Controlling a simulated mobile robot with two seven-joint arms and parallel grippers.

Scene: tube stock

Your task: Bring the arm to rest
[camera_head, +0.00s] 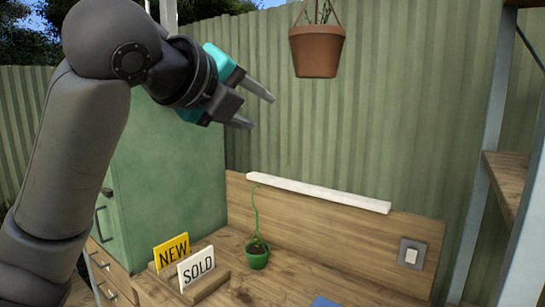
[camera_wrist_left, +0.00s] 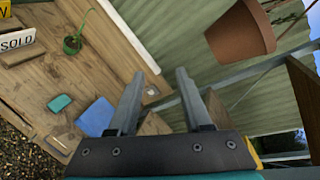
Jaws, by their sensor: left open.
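My left gripper (camera_head: 256,107) is raised high in the head view, in front of the green corrugated wall and well above the wooden bench (camera_head: 310,283). Its two fingers are spread apart with nothing between them. In the left wrist view the open fingers (camera_wrist_left: 158,85) point toward the bench's back edge and the wall. My left arm comes in from the left side, bent at the elbow. My right gripper shows in neither view.
A terracotta pot (camera_head: 317,52) hangs right of the gripper. A green cabinet (camera_head: 165,180) stands below and behind the arm. The bench bears NEW (camera_head: 172,250) and SOLD (camera_head: 197,267) signs, a small green pot (camera_head: 257,257) and a blue item (camera_head: 326,302). Wooden shelving (camera_head: 505,180) stands right.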

